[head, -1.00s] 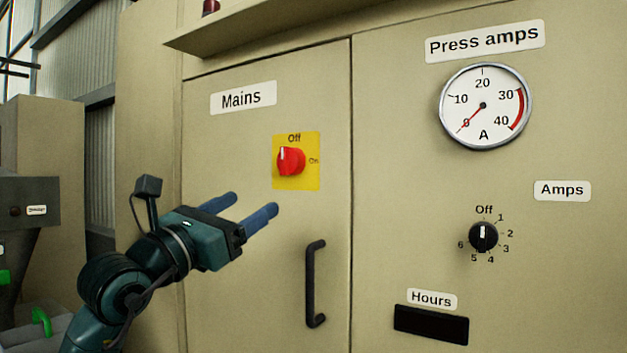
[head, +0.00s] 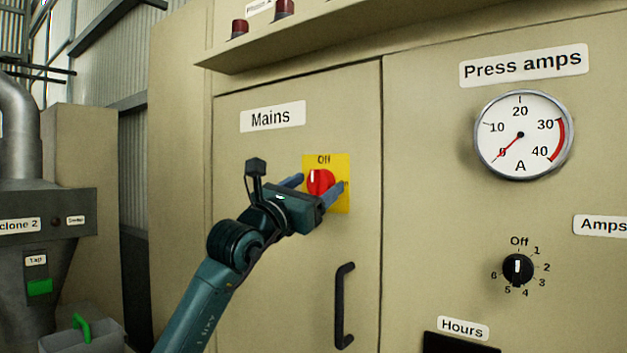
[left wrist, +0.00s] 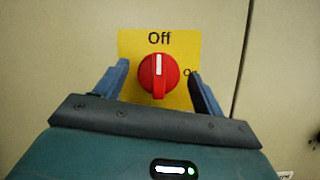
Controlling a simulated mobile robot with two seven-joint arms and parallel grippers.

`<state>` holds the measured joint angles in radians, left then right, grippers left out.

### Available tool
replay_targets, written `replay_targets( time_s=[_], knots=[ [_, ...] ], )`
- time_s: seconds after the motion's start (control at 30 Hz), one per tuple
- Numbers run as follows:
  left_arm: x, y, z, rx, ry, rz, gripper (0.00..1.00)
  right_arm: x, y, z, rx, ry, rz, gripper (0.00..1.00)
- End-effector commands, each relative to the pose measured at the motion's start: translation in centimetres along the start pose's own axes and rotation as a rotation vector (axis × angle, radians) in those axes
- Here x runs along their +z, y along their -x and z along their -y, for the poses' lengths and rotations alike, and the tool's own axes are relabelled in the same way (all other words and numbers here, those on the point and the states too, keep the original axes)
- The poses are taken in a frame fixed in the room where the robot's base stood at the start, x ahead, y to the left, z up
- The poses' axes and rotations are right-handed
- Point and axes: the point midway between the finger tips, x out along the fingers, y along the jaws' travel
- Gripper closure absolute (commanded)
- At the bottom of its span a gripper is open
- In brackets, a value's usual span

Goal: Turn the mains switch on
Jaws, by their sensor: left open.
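The mains switch (head: 320,182) is a red rotary knob with a white mark, on a yellow plate (head: 341,164) below the Mains label (head: 273,116). In the left wrist view the knob (left wrist: 158,76) has its white mark pointing up to "Off"; "On" is at its right, partly covered by a finger. My left gripper (head: 318,186) is open, its two blue fingers on either side of the knob. In the left wrist view, gaps show between the knob and both fingers (left wrist: 158,84). Whether the fingertips touch the plate cannot be told. My right gripper is not in view.
A black door handle (head: 344,305) stands out below the switch. A ledge (head: 300,50) juts out above the door. To the right are the Press amps gauge (head: 520,135), its needle at 0, and the black Amps knob (head: 518,269). A grey machine (head: 60,260) stands at the left.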

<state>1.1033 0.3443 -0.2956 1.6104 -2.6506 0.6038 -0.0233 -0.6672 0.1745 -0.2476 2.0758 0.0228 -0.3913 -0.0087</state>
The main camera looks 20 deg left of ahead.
Motion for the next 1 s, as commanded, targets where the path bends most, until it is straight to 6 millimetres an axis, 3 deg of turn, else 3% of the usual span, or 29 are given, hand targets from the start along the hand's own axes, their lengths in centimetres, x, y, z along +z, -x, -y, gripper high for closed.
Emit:
replay_targets(
  time_s=[0.33, 1.0],
  knots=[
    [-0.02, -0.3, 0.04, 0.0, 0.0, 0.001, 0.32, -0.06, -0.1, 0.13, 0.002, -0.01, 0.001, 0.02],
    [-0.04, -0.28, 0.01, 0.0, 0.0, 0.0, 0.87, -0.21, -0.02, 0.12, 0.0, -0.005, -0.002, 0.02]
  ],
)
